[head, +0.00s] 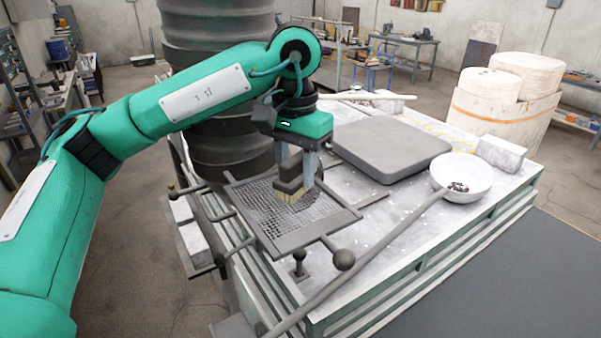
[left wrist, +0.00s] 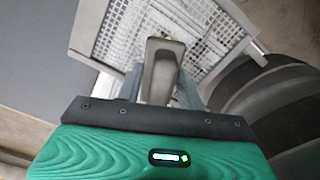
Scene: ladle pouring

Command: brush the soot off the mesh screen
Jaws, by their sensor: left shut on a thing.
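The mesh screen (head: 262,222) is a dark framed grid at the near left corner of the workbench; it also shows in the left wrist view (left wrist: 200,22). Its mesh looks dark in the head view. My left gripper (head: 298,172) is shut on a brush (head: 290,176) with a dark block and pale bristles. The bristles point down at the middle of the mesh and appear to touch it. The brush block (left wrist: 161,68) shows between the fingers in the left wrist view. The part of the mesh behind the brush is hidden. My right gripper is not in view.
A grey slab (head: 390,148) lies behind the screen. A large dark ribbed column (head: 220,90) stands behind my left arm.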

